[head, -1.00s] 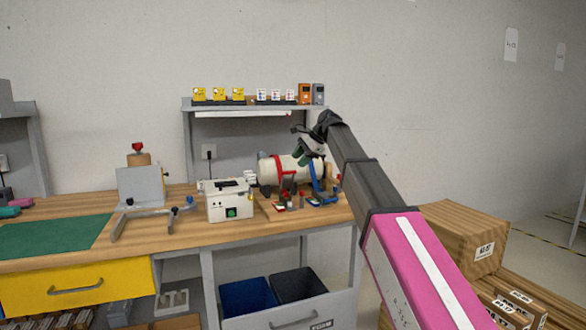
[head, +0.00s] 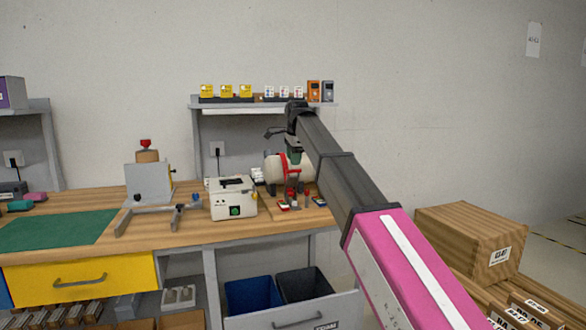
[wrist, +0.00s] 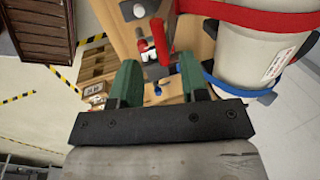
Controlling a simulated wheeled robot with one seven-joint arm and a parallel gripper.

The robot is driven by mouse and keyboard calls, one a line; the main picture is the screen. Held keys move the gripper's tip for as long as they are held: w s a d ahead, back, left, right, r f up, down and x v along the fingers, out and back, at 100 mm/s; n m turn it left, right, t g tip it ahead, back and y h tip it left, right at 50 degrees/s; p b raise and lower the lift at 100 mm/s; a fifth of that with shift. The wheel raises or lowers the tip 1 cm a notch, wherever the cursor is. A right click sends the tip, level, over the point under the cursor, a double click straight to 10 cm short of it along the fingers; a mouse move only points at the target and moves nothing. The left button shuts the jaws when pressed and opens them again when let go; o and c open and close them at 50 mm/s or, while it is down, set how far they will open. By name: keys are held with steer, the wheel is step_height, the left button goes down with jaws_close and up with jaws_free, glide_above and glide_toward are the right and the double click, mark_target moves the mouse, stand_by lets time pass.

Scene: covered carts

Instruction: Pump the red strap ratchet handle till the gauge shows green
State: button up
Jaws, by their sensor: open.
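A cream cylinder (head: 273,168) lies on the wooden bench, and it fills the right of the wrist view (wrist: 255,62). A red strap (wrist: 235,13) wraps around it, with red ratchet parts below it in the head view (head: 291,190). A blue strap (wrist: 238,90) also wraps it; in the head view my arm mostly hides that strap. My gripper (head: 293,155) is over the cylinder near the red strap. In the wrist view its green fingers (wrist: 158,75) are apart with nothing gripped. Small red parts (wrist: 143,45) show beyond them. I cannot make out a gauge reading.
A white box with a green button (head: 233,200) stands left of the cylinder. A shelf (head: 225,106) with yellow and white cards is above. A grey clamp stand (head: 150,185) is further left. Wooden crates (head: 465,240) stand on the right. A blue bin (head: 250,296) is below.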

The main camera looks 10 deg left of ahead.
mark_target(293, 171)
steer(key=shift+x, duration=2.1)
jaws_close()
steer(key=shift+s, duration=0.1)
steer(key=s+d+f+t+y, duration=0.1)
steer(key=s+f+t, duration=0.1)
steer(key=f+t, duration=0.1)
steer(key=s+d+f+t+y, duration=0.2)
steer(key=f+t, duration=0.1)
steer(key=s+d+f+t+y, duration=0.1)
steer(key=s+f+t+y, duration=0.1)
steer(key=s+f, duration=0.1)
steer(key=shift+d+f+t, duration=0.15)
steer(key=shift+f+t, duration=0.05)
steer(key=shift+t, duration=0.2)
steer(key=shift+s+d+f, duration=0.1)
steer(key=shift+f, duration=1.6)
